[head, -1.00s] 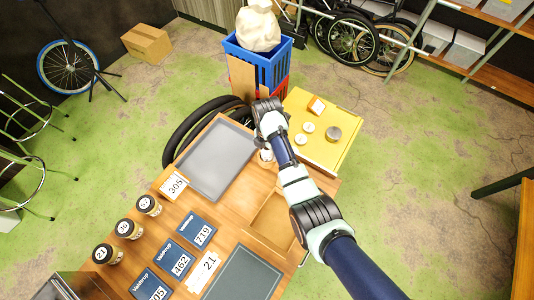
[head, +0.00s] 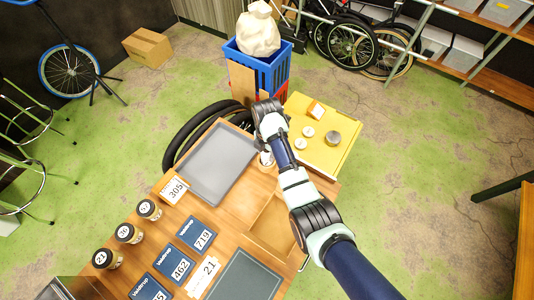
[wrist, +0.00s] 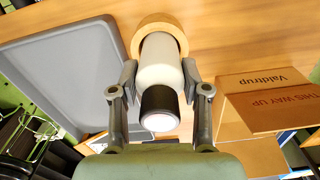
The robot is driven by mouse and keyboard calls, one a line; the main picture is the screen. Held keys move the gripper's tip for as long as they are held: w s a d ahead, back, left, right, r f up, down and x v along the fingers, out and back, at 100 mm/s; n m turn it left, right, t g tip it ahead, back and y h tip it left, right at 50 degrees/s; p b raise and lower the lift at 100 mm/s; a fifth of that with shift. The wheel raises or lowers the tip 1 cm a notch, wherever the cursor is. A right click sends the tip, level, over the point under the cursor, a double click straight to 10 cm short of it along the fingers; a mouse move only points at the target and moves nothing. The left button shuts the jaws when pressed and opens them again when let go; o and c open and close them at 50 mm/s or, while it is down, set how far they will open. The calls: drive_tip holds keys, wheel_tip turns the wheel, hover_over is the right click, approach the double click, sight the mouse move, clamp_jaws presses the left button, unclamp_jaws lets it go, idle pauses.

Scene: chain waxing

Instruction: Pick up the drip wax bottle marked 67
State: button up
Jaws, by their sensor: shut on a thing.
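In the wrist view my gripper (wrist: 160,80) is shut on a white bottle (wrist: 160,62) with a black cap (wrist: 159,107), one finger on each side. The bottle's far end meets a round tan wooden piece (wrist: 160,27), which lies against the wooden table. No number shows on the bottle in this view. In the head view my gripper (head: 268,135) is over the table's far right edge, with the pale bottle (head: 266,158) partly seen below it.
A grey tray (head: 218,160) lies left of my gripper, with an open cardboard box (head: 272,228) nearer. Several numbered jars (head: 129,233) and blue Valdrup boxes (head: 196,234) stand at the left. A yellow cart (head: 318,155) with small items adjoins at the right.

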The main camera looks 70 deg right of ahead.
wheel_tip(320, 180, up, 18)
drive_tip(key=p, duration=0.9)
drive_tip(key=shift+r+p, duration=0.25)
drive_tip(key=shift+p, duration=0.15)
drive_tip(key=shift+f, duration=0.1)
